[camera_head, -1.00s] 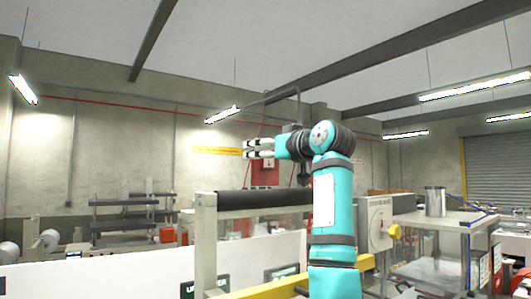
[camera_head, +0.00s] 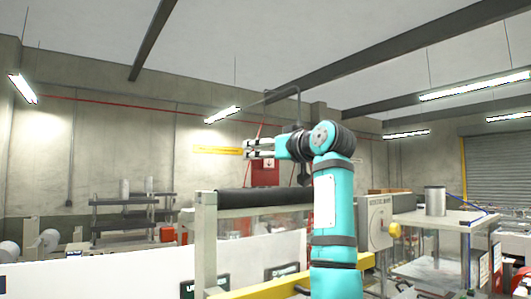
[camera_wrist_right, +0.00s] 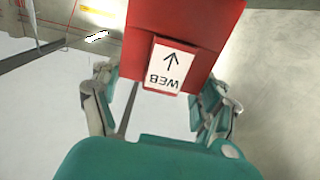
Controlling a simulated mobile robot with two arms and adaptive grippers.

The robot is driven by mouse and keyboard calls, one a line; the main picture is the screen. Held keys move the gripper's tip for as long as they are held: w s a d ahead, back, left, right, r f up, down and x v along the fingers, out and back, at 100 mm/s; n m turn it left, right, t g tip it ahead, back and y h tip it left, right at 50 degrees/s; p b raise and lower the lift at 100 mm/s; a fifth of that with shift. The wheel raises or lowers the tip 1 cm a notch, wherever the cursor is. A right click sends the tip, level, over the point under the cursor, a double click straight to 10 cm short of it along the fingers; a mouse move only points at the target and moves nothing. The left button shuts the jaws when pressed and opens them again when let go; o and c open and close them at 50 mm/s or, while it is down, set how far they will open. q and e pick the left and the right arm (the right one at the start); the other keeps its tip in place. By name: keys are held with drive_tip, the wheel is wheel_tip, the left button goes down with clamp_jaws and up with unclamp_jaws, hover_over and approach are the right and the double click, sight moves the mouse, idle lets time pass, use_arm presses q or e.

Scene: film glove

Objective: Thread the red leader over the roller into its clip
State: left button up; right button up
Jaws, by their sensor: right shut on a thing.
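My right gripper (camera_head: 247,149) is raised above the black roller (camera_head: 262,198), with its fingers pointing left. It is shut on the red leader (camera_head: 265,173), which hangs behind and below the fingers with a white arrow label. In the right wrist view, the red leader (camera_wrist_right: 185,20) spans the top, and its white tab marked "WEB" with an arrow lies between the fingers of the right gripper (camera_wrist_right: 158,100). The contact itself is hard to make out. The leader's clip cannot be picked out. My left gripper is not in view.
The roller's pale frame post (camera_head: 206,245) stands at its left end, with a yellow rail (camera_head: 240,292) below. A grey control box (camera_head: 375,222) is to the right of my arm. A metal can (camera_head: 435,201) stands on a table further right. Air above the roller's left part is clear.

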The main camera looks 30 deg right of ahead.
sight(269, 167)
drive_tip(key=shift+f+b, duration=1.55)
drive_tip(key=shift+f, duration=0.45)
drive_tip(key=o, duration=1.2)
drive_tip(key=s, duration=0.8)
drive_tip(key=s+d, duration=0.1)
drive_tip(key=s, duration=0.3)
